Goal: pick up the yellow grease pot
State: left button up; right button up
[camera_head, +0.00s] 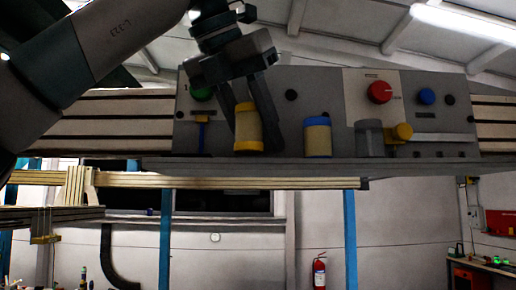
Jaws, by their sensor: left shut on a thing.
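My right gripper is not in view.
A blue pot (318,137) and a grey pot (369,139) stand to the right on the ledge (310,171). A yellow knob (402,131) sticks out beside them. The panel behind carries a red button (380,92) and a blue button (427,96).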

pick_arm(q)
notch_tip(320, 180, up, 5)
jog(key=s+b, duration=0.6)
jog(key=s, duration=1.3)
jog(key=shift+s+b, duration=0.35)
jog(key=shift+b, duration=0.05)
